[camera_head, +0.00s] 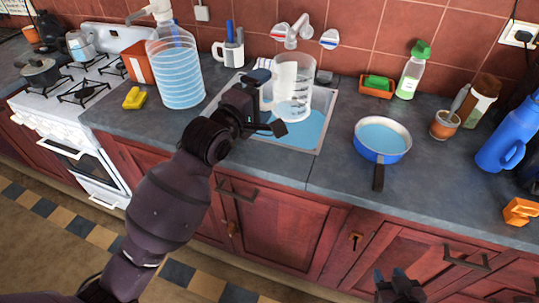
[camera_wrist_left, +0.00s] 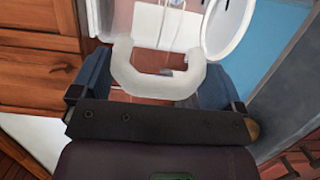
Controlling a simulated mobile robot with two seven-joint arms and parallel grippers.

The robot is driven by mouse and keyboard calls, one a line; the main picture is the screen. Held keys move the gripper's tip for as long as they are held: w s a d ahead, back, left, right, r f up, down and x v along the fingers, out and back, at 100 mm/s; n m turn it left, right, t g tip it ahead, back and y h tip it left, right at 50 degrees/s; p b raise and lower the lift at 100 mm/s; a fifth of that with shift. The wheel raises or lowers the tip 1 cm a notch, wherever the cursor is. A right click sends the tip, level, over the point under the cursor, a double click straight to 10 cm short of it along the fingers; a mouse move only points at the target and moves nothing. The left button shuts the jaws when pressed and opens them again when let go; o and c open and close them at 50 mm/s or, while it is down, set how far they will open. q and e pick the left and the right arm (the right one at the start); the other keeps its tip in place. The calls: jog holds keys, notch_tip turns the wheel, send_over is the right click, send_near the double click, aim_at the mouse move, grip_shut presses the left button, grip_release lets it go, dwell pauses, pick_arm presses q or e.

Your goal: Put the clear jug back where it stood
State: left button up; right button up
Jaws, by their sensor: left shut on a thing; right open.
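The clear jug (camera_head: 293,88) is see-through with dark measuring marks. It is upright in the head view, over the sink (camera_head: 322,140); its height above the basin is hard to tell. My left gripper (camera_head: 262,100) is shut on its handle, on the jug's left side. In the left wrist view the pale handle (camera_wrist_left: 152,84) sits between the two fingers of my left gripper (camera_wrist_left: 156,72), and part of the clear jug (camera_wrist_left: 228,28) shows beyond. My right gripper (camera_head: 400,288) is open and empty, low in front of the cabinets.
A mug (camera_head: 230,50) is behind. A blue pan (camera_head: 382,140) is to the right, with a green-capped bottle (camera_head: 411,75) behind it. Counter between bottle and sink is clear.

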pick_arm(q)
notch_tip(320, 180, down, 18)
jog(key=b, duration=0.1)
dwell(0.5)
jog(key=shift+f+b, duration=0.2)
jog(key=shift+b, duration=0.1)
jog(key=o, duration=0.8)
jog(key=shift+c, duration=0.2)
jog(key=shift+r, duration=0.15)
